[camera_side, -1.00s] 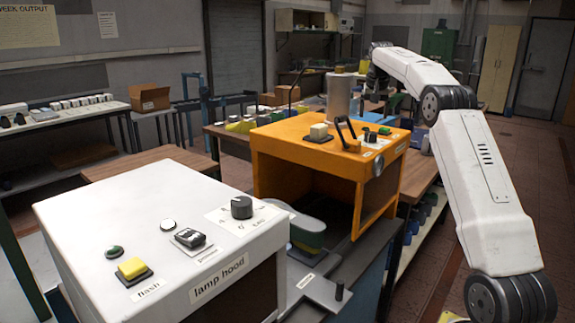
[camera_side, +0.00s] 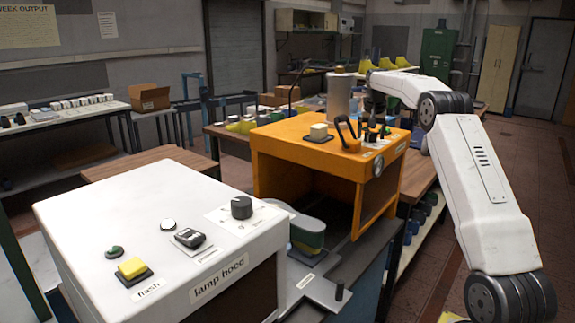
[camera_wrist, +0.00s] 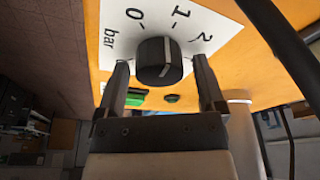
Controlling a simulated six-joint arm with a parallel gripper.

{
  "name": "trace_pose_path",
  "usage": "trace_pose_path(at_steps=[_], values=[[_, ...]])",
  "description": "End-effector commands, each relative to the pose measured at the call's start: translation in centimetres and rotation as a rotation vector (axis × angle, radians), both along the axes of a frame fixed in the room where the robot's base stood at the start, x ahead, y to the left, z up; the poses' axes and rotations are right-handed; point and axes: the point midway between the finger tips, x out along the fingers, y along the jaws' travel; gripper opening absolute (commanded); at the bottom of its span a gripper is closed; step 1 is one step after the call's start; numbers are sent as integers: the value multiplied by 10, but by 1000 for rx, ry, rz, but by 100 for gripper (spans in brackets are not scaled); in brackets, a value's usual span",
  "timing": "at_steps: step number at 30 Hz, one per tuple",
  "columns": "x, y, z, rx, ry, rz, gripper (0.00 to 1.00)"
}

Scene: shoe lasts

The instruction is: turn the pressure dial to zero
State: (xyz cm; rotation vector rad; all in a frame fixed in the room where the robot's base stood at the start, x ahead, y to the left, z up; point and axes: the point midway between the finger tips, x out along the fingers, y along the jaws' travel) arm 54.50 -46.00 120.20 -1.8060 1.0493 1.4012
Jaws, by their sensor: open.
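The pressure dial is a dark round knob (camera_wrist: 160,60) with a pale pointer line, on a white scale plate (camera_wrist: 112,18) marked 0, 1, 2 and bar. Its pointer faces the upper side of the wrist view, nearer the 1 than the 0; I cannot tell it exactly. My gripper (camera_wrist: 164,82) is open, with one finger on each side of the knob and gaps visible. In the side view my gripper (camera_side: 375,132) points down at the orange machine's top (camera_side: 290,130), and its fingers partly hide the dial.
A pale button (camera_side: 318,131) sits on the orange top. The white lamp hood (camera_side: 90,205) with its own knob (camera_side: 241,207) is in the foreground.

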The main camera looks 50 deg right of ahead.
Motion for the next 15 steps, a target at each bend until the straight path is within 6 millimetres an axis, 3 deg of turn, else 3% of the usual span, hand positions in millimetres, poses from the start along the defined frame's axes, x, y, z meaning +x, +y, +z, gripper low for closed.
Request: trace_pose_path(at_steps=[6,12,15], values=[[0,0,0,1,0,0,88],[0,0,0,1,0,0,25],[0,0,0,1,1,1,24]])
